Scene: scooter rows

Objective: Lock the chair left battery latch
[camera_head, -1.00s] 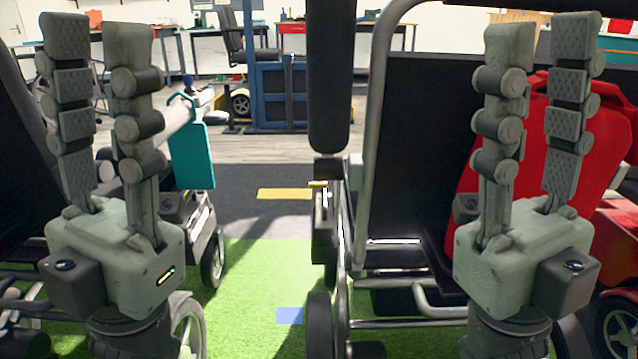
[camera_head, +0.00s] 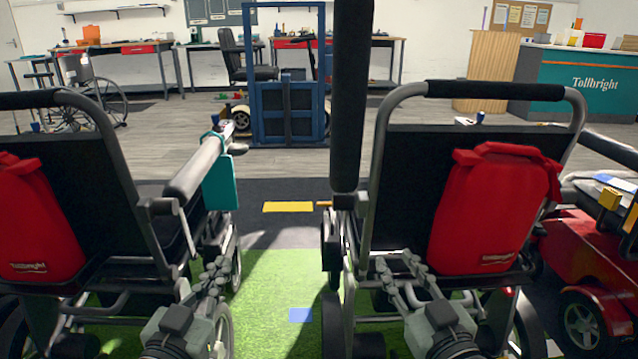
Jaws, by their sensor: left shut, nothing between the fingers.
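Two wheelchairs stand with their backs to me, the left chair (camera_head: 95,150) and the right chair (camera_head: 405,160), each with a red bag on its back. I cannot make out a battery latch for certain. A small brass-coloured piece (camera_head: 324,204) sticks out at the right chair's left side. My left gripper (camera_head: 220,264) is shut and empty, low behind the left chair's right side. My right gripper (camera_head: 396,262) is low behind the right chair's seat, its two fingers apart with nothing between them.
A teal tag (camera_head: 219,182) hangs at the left chair's right armrest. A black upright pad (camera_head: 351,95) rises beside the right chair. A red scooter (camera_head: 582,255) stands close on the right. Green floor (camera_head: 272,285) lies open between the chairs.

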